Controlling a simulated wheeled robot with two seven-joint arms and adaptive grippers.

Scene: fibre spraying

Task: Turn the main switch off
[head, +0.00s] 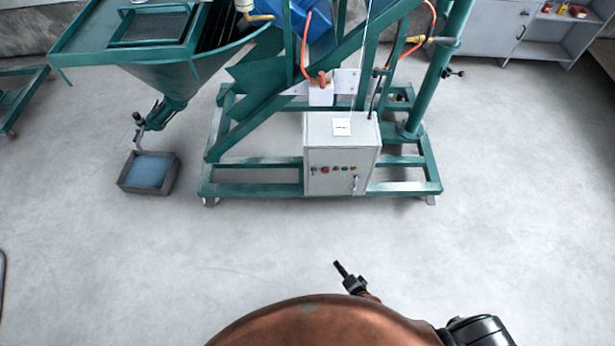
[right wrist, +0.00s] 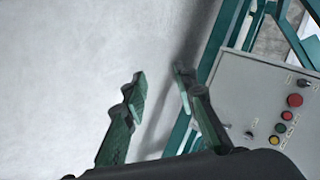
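The grey control box (head: 341,139) stands on the green machine's frame. Its front has a row of small controls. In the right wrist view the panel (right wrist: 233,92) shows a dark knob (right wrist: 303,83) at one end of the row, then a large red button (right wrist: 295,100), a small red one, a green one and a yellow one (right wrist: 274,140). None has a label I can read as the main switch. My right gripper (head: 339,267) is in front of the box, apart from it; its fingers (right wrist: 160,80) are open and empty beside the panel. My left gripper is out of view.
The green machine frame (head: 250,190) surrounds the box's base. A dark tray with blue content (head: 148,172) sits on the floor at left, under the hopper's outlet. A grey cabinet (head: 490,25) stands at the back right. The concrete floor before the box is clear.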

